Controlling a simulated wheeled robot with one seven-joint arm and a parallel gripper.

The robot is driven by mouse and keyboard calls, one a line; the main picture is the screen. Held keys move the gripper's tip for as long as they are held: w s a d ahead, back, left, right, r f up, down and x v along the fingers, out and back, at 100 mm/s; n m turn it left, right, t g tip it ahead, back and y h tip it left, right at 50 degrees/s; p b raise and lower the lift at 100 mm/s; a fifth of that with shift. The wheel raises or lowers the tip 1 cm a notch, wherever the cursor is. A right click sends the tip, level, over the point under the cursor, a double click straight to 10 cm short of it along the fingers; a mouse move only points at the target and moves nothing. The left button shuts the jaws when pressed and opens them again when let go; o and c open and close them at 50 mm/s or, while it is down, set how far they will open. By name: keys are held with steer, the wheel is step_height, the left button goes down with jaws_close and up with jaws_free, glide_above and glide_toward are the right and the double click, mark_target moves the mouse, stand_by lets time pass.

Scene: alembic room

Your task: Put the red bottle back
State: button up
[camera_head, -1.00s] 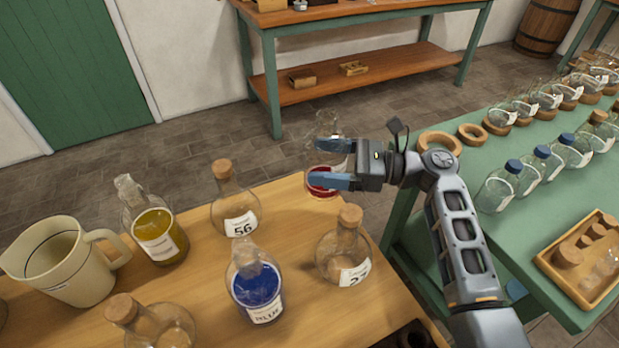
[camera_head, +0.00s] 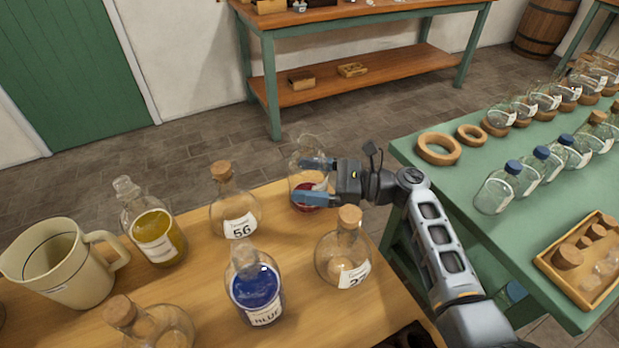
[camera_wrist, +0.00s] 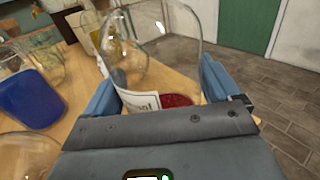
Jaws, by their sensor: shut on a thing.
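The red bottle (camera_head: 308,181) is clear glass with a little red liquid at the bottom and a pale label. My gripper (camera_head: 318,180) is shut on it, with blue fingers on either side of the glass. In the wrist view the bottle (camera_wrist: 165,60) stands between the two fingers, with the red liquid low and the label turned to the left. The bottle is at the far right edge of the wooden table (camera_head: 200,300). I cannot tell whether its base touches the table.
A blue-liquid bottle (camera_head: 256,288), a yellow-liquid bottle (camera_head: 155,233), corked bottle 56 (camera_head: 234,208) and another corked bottle (camera_head: 342,255) stand close by. A beige jug (camera_head: 60,262) is at left. The green table (camera_head: 440,185) at right holds cork rings (camera_head: 438,148) and rows of bottles.

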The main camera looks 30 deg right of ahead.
steer(key=shift+f, duration=0.1)
steer(key=o, duration=1.4)
steer(key=shift+r, duration=0.2)
steer(key=b+v, duration=0.1)
steer(key=v, duration=1.1)
